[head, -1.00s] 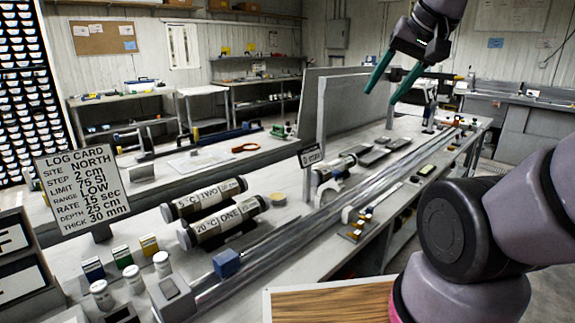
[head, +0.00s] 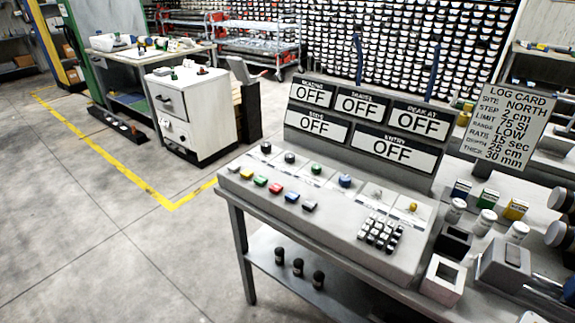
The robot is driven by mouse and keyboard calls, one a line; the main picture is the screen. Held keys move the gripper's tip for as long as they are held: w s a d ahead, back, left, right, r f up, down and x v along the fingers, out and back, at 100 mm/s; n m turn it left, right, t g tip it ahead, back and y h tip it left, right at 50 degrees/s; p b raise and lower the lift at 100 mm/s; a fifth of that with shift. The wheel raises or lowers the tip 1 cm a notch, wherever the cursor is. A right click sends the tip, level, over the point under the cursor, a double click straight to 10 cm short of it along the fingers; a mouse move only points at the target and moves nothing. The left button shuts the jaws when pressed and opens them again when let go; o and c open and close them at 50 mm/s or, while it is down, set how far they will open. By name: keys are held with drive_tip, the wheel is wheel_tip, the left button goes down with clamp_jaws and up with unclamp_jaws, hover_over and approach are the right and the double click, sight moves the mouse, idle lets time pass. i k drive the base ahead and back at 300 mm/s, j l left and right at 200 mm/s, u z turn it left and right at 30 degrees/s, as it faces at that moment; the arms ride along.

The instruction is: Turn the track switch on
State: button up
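A grey control console (head: 330,215) stands on a bench, with an upright board (head: 440,165) behind it. Five signs on the board all read OFF, including an upper left sign (head: 312,95) and a lower right sign (head: 390,150). A row of small controls crosses the console, among them a black knob (head: 266,148), a blue knob (head: 345,181) and a yellow one (head: 413,207). Their labels are too small to read, so I cannot tell which is the track switch. My gripper is not in view now.
Coloured buttons, including a red one (head: 275,188), and a keypad (head: 380,232) are at the console's front. A log card (head: 508,125), white-capped jars (head: 487,218) and an open square box (head: 443,280) stand to the right. The floor at left is clear.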

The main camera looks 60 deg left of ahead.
sight(266, 146)
drive_tip(key=u, duration=1.85)
drive_tip(key=i+j+u, duration=0.25)
drive_tip(key=i+j, duration=0.2)
drive_tip(key=j, duration=0.15)
